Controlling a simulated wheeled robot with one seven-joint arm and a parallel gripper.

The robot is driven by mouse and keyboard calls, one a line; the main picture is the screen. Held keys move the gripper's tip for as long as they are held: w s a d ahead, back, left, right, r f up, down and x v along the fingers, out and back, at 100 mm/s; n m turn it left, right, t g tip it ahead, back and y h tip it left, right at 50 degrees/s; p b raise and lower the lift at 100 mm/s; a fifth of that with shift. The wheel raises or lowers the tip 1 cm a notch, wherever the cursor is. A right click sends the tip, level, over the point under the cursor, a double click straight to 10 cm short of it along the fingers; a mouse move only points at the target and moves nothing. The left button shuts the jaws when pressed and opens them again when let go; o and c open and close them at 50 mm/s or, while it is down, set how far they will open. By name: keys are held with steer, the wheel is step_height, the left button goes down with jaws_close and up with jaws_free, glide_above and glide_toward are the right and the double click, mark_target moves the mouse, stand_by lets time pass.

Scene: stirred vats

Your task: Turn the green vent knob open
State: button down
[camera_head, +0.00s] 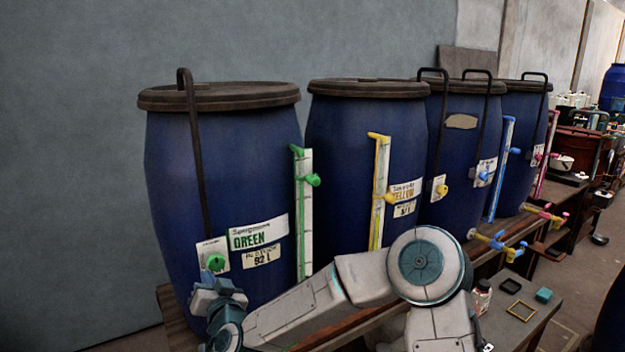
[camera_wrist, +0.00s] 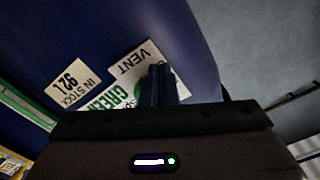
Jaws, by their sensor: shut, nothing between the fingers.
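The green vent knob (camera_head: 216,261) sits on a white plate low on the front of the blue vat labelled GREEN (camera_head: 225,150). My gripper (camera_head: 208,278) is just below the knob in the head view, with its fingers shut and nothing between them. In the wrist view the shut fingers (camera_wrist: 158,82) overlap the white VENT plate (camera_wrist: 130,68) and hide most of the knob, with only a little green showing beside them. I cannot tell whether the fingers touch the knob. The knob's turn angle is not clear.
A green-edged sight gauge (camera_head: 303,215) with a green knob (camera_head: 313,180) stands right of the GREEN label. More blue vats (camera_head: 340,140) stand to the right, with yellow, blue and pink fittings. A bottle (camera_head: 481,298) and small trays (camera_head: 521,310) sit on the bench at lower right.

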steer(key=shift+w+d+r, duration=0.15)
steer(key=shift+r, duration=0.05)
stand_by(0.8)
steer(key=shift+w+d+f+b, duration=0.35)
steer(key=shift+d+f+b, duration=0.15)
steer(key=shift+b, duration=1.25)
steer(key=shift+w+d+b, duration=0.25)
steer(key=shift+d+b, duration=0.15)
steer(key=shift+b, duration=0.8)
steer(key=shift+w+d, duration=0.1)
steer(key=shift+d, duration=0.05)
steer(key=shift+f+b, duration=0.15)
steer(key=shift+b, duration=0.35)
steer(key=shift+f+b, duration=0.3)
steer(key=shift+b, duration=0.15)
steer(key=v, duration=0.6)
steer(key=shift+b, duration=0.3)
steer(key=shift+f, duration=0.2)
